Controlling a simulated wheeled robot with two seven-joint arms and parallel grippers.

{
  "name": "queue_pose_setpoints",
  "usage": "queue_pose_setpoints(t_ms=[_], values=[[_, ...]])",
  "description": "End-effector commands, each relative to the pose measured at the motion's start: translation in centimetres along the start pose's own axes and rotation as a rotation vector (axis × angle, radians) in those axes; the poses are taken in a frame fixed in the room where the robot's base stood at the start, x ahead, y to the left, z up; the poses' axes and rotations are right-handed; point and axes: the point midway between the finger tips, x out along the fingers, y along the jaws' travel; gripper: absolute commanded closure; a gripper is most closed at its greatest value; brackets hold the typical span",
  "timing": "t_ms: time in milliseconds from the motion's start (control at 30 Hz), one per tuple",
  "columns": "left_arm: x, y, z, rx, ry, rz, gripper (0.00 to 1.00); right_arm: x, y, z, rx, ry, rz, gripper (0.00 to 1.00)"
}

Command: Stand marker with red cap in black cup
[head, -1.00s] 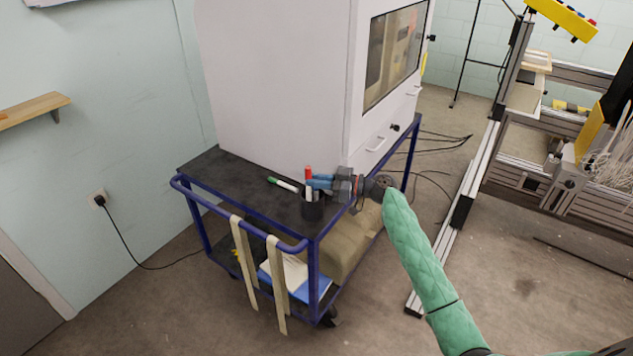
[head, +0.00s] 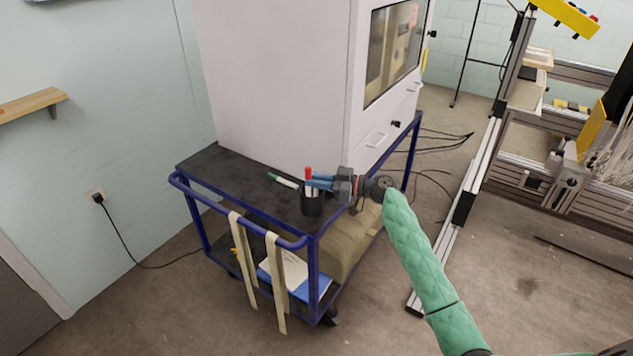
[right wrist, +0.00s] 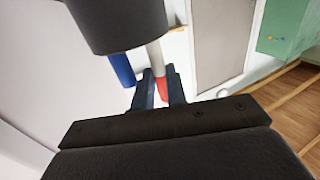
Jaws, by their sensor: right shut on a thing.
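The marker with the red cap (head: 308,174) stands upright, red end up, at the black cup (head: 312,205) on the cart. In the right wrist view, its white shaft (right wrist: 154,54) runs into the mouth of the black cup (right wrist: 118,22), and its red cap (right wrist: 162,92) is between the fingers. My right gripper (head: 312,181) is shut on the marker just above the cup. It also shows in the right wrist view (right wrist: 161,88). How deep the marker sits is hidden by the cup wall. My left gripper is not in view.
A green-capped marker (head: 283,180) lies on the dark cart top (head: 235,182), left of the cup. A large white cabinet (head: 280,80) stands behind. Blue rails (head: 235,212) edge the cart, with straps (head: 277,285) hanging in front. The cart top's left part is clear.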

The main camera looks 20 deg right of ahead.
Motion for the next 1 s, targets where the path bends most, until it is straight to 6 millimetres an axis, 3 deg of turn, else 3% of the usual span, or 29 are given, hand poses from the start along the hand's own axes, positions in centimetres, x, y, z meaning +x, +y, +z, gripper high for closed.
queue_pose_setpoints(t_ms=[333,367,467,767,1000], values=[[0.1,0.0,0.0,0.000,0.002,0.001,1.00,0.0,0.0,0.0,0.000,0.000,0.000,1.00],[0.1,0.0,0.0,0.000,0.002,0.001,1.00,0.0,0.0,0.0,0.000,0.000,0.000,0.80],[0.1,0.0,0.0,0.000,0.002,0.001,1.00,0.0,0.0,0.0,0.000,0.000,0.000,0.61],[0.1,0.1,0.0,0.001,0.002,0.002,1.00,-0.1,0.0,0.1,0.000,0.000,0.000,0.61],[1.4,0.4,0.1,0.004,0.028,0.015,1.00,-2.6,0.1,0.4,0.000,-0.001,0.002,0.61]])
